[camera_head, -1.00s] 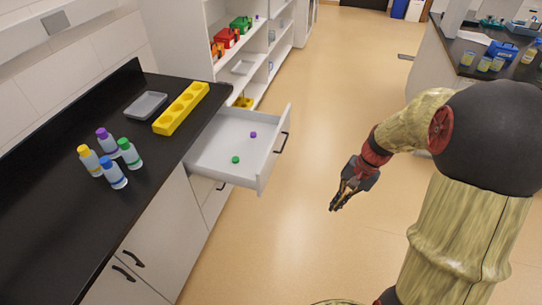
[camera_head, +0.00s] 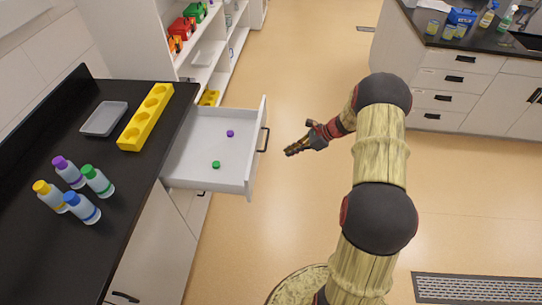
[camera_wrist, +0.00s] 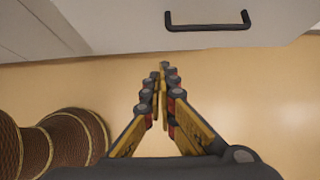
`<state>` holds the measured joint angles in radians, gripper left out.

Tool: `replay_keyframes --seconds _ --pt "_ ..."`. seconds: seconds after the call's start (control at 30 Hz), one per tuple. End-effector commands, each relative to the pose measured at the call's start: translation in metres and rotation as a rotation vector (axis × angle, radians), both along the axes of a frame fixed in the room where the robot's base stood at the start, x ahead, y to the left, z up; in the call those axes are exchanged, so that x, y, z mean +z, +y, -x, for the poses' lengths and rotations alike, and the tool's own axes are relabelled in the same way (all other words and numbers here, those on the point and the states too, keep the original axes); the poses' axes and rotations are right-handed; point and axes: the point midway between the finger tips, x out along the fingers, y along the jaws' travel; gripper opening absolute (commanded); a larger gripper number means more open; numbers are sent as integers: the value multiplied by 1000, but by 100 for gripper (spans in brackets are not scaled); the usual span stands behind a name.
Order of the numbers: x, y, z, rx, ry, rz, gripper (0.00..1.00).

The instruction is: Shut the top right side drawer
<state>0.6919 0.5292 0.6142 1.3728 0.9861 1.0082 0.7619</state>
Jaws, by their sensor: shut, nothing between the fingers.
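The open white drawer (camera_head: 207,182) sticks out to the right from under the black counter, holding a purple cap (camera_head: 230,133) and a green cap (camera_head: 216,164). Its dark handle (camera_head: 265,139) is on the front panel's outer face; the handle also shows at the top of the wrist view (camera_wrist: 207,25). My gripper (camera_head: 288,152) is just right of the drawer front, pointing at it, apart from the handle. In the wrist view its fingers (camera_wrist: 160,70) are together and empty, with floor showing between them and the drawer front (camera_wrist: 110,25).
On the counter (camera_head: 120,190) stand several capped bottles (camera_head: 69,184), a grey tray (camera_head: 102,118) and a yellow rack (camera_head: 146,117). A white shelf unit (camera_head: 200,75) is behind the drawer. Floor (camera_head: 300,80) right of the drawer is clear. Another counter (camera_head: 460,85) stands at right.

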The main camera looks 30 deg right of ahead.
Motion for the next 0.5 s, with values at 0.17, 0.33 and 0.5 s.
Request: replay_keyframes --seconds 0.17,0.33,0.5 --pt "-19 15 -8 6 3 -1 0" --pt "-43 35 -22 7 1 2 0" --pt "-67 55 -34 8 2 1 0"
